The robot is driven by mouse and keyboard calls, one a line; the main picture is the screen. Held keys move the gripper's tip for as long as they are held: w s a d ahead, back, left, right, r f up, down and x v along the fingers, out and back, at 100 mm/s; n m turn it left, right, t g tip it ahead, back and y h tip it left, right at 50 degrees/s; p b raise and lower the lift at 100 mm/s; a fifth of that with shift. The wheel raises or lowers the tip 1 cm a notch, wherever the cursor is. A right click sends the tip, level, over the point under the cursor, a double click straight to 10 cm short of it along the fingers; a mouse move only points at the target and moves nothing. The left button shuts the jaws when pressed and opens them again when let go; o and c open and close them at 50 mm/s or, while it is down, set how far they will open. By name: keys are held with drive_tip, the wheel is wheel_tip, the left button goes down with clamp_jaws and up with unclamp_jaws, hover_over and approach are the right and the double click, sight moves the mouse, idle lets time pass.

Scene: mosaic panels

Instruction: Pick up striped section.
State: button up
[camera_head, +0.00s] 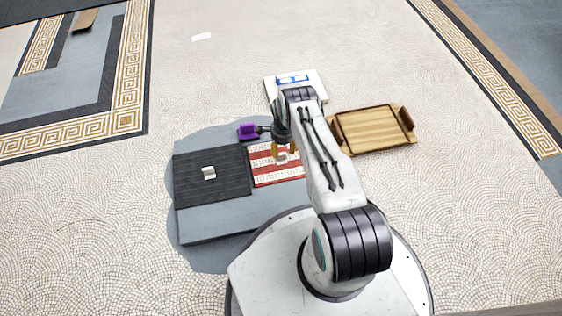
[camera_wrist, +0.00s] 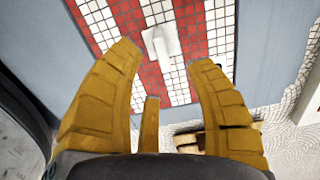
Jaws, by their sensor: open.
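The striped section (camera_head: 263,171) is a red and white mosaic panel lying on a blue-grey base, with a pale handle-like block on it. In the wrist view the striped section (camera_wrist: 125,18) fills the upper middle, and its white block (camera_wrist: 161,45) lies just beyond the fingertips. My gripper (camera_head: 283,150) hangs over the panel's upper right part and hides some of it. In the wrist view my gripper (camera_wrist: 165,52) has its yellow fingers spread apart on either side of the block, with nothing held between them.
A dark tiled panel (camera_head: 190,185) with a white block lies left of the striped one. A wooden tray (camera_head: 372,132) lies to the right. A white panel with a blue frame (camera_head: 310,90) lies behind my arm. Open mosaic floor (camera_head: 210,75) spreads at the back.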

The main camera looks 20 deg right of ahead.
sight(281, 155)
drive_tip(key=f+b, duration=0.2)
drive_tip(key=f, duration=0.1)
drive_tip(key=f+b, duration=0.1)
drive_tip(key=f, duration=0.1)
drive_tip(key=shift+a, duration=0.3)
clamp_jaws()
drive_tip(key=shift+r, duration=0.1)
